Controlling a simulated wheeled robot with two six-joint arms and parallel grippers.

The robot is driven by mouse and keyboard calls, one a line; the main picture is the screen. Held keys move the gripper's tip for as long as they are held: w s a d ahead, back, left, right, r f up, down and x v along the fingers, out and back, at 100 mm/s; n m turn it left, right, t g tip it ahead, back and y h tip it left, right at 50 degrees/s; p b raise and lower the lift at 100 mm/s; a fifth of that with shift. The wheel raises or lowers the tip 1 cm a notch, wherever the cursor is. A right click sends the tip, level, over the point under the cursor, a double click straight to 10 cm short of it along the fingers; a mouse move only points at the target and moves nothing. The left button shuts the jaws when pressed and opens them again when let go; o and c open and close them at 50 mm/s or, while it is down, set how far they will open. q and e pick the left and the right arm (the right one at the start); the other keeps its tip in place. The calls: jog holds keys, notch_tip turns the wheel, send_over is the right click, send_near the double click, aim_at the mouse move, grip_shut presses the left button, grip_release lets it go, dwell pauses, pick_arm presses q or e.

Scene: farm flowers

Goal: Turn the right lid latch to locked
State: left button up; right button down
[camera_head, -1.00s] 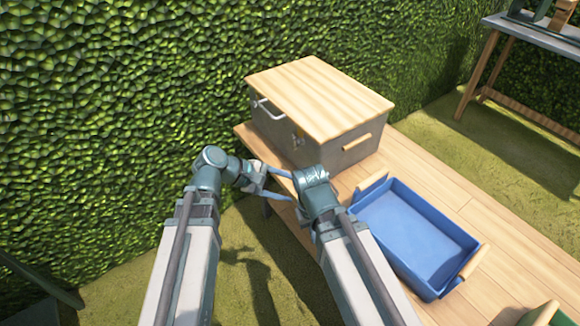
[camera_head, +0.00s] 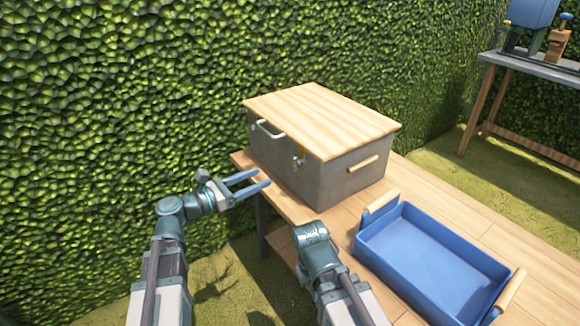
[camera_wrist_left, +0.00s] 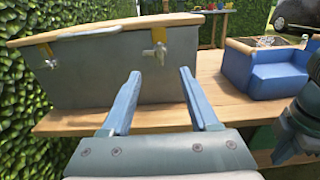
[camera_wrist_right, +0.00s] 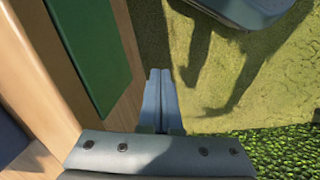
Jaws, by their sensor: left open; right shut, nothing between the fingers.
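A grey box (camera_head: 333,182) with a pale wooden lid (camera_head: 318,115) stands on the wooden table. The right lid latch (camera_head: 299,158) is on its front face under the lid edge; in the left wrist view (camera_wrist_left: 157,52) it is a metal knob on a yellow plate. The left latch (camera_wrist_left: 48,60) also shows there. My left gripper (camera_head: 262,179) is open and empty, pointing at the box front, apart from the right latch. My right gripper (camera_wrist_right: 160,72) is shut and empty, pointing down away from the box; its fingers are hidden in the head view.
A blue tray (camera_head: 366,251) with wooden handles stands on the table (camera_head: 490,232) right of the box. A hedge (camera_head: 130,100) rises behind. A second table (camera_head: 530,65) is at the upper right. Grass (camera_head: 235,262) lies below the table's front edge.

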aim_at(293, 164)
pick_arm(q)
jog(key=x, duration=1.1)
jog(key=shift+w+d, duration=0.1)
jog(key=shift+d, duration=0.05)
grip_shut()
